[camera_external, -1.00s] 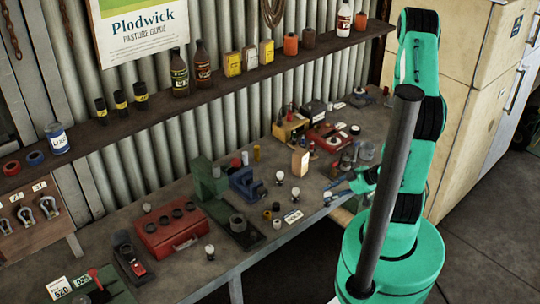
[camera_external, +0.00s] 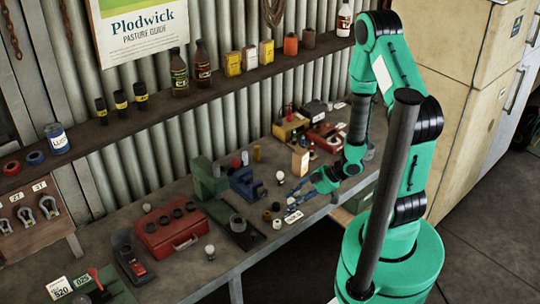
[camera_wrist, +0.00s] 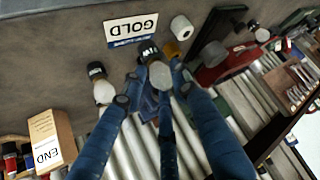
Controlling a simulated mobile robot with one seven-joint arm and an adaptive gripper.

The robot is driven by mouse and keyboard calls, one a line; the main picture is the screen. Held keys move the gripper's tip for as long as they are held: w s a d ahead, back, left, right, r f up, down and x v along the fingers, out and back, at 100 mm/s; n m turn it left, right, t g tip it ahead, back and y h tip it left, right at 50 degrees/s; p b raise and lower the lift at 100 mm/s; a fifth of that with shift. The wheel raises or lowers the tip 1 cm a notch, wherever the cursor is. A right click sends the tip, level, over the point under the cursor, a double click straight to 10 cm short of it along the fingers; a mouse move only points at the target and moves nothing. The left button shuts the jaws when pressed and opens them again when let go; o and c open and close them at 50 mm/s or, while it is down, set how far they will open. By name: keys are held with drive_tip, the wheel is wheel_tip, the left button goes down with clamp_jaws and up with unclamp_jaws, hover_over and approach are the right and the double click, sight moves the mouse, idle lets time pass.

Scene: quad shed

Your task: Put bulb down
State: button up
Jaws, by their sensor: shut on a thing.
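My gripper (camera_external: 300,201) is over the front part of the workbench, its blue fingers reaching left and down. In the wrist view the fingers (camera_wrist: 146,80) are shut on a bulb (camera_wrist: 159,74) with a pale globe and dark base. Whether this bulb touches the bench top cannot be told. A second bulb (camera_wrist: 103,88), pale with a dark base, is just left of the fingers.
A tan box marked END (camera_wrist: 46,138) stands nearby, also seen in the external view (camera_external: 300,160). A white roll (camera_wrist: 181,27) and a yellow piece (camera_wrist: 171,49) are near the card. A blue vise (camera_external: 246,184) and red toolbox (camera_external: 170,232) stand farther left.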

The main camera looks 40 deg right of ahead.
drive_tip(key=a+n+g, duration=0.1)
drive_tip(key=a, duration=0.6)
drive_tip(key=w+a+n+y, duration=0.1)
drive_tip(key=a+n, duration=0.1)
drive_tip(key=a, duration=0.5)
drive_tip(key=w+a+n+g+y+b, duration=0.1)
drive_tip(key=a, duration=0.7)
drive_tip(key=shift+r+n+g, duration=0.2)
drive_tip(key=shift+n+g, duration=0.1)
drive_tip(key=s+a+r+n+g, duration=0.1)
drive_tip(key=s+a, duration=0.3)
drive_tip(key=a, duration=0.7)
drive_tip(key=s+a+n+g, duration=0.1)
drive_tip(key=s+a+n, duration=0.2)
drive_tip(key=a, duration=0.8)
drive_tip(key=s, duration=0.2)
drive_tip(key=shift+s+r+g+y+b, duration=0.3)
drive_tip(key=shift+r+g+y+b, duration=0.05)
drive_tip(key=shift+g+y, duration=0.05)
drive_tip(key=w+a+f, duration=0.1)
drive_tip(key=w+a, duration=0.9)
drive_tip(key=a, duration=0.2)
drive_tip(key=shift+a+f, duration=0.2)
drive_tip(key=shift+f, duration=0.05)
